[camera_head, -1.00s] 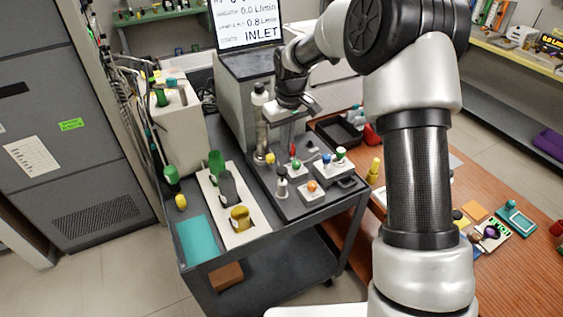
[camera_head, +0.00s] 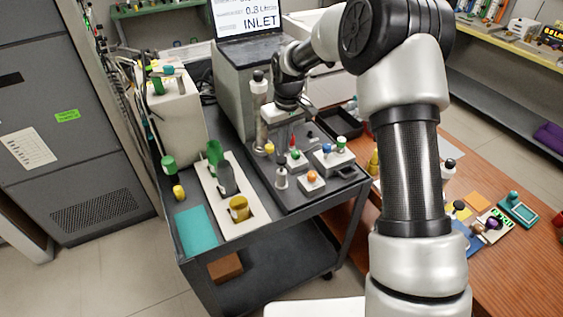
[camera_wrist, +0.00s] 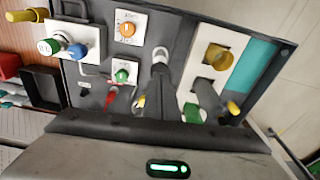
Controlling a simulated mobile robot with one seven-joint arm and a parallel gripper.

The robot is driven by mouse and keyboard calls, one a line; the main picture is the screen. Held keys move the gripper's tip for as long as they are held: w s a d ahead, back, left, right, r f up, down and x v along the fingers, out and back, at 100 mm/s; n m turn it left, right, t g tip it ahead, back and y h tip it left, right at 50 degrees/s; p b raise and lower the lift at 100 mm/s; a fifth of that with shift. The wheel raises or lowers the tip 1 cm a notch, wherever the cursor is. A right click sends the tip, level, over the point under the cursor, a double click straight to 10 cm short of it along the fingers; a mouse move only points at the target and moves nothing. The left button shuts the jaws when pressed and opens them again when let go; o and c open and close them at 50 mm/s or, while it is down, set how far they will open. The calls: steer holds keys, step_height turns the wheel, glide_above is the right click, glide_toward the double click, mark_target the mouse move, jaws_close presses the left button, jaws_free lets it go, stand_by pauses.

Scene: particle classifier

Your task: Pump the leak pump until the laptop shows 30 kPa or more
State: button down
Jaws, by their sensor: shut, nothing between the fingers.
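The laptop (camera_head: 246,17) stands on a grey box at the back of the cart. Its screen is cut off by the top edge; "INLET" is readable, but no kPa reading shows. A tall grey cylinder with a black knob (camera_head: 259,92) stands left of my gripper; I cannot tell for sure that it is the leak pump. My gripper (camera_head: 281,119) is shut and empty, low over the dark panel beside that cylinder. Its fingertips are hard to make out, and I cannot tell whether it touches anything. In the wrist view, the gripper's housing fills the bottom.
The dark panel (camera_head: 335,176) carries an orange knob (camera_head: 312,177), a green knob (camera_head: 294,155), and a box with blue and green knobs. A white holder with green, grey and yellow cylinders is at left. A black tray (camera_head: 340,124) and wooden table lie right.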

mark_target(283, 160)
steer(key=shift+w+f+b, duration=0.15)
steer(key=shift+f+b, duration=0.35)
steer(key=shift+f, duration=0.9)
steer(key=shift+f, duration=0.1)
step_height(283, 160, down, 4)
steer(key=b, duration=0.2)
steer(key=shift+r+b, duration=0.2)
steer(key=shift+b, duration=0.1)
steer(key=shift+r, duration=0.2)
steer(key=s, duration=0.1)
steer(key=s+d+r, duration=0.1)
steer(key=shift+s+d, duration=0.2)
steer(key=shift+s, duration=0.15)
steer(key=shift+r, duration=0.15)
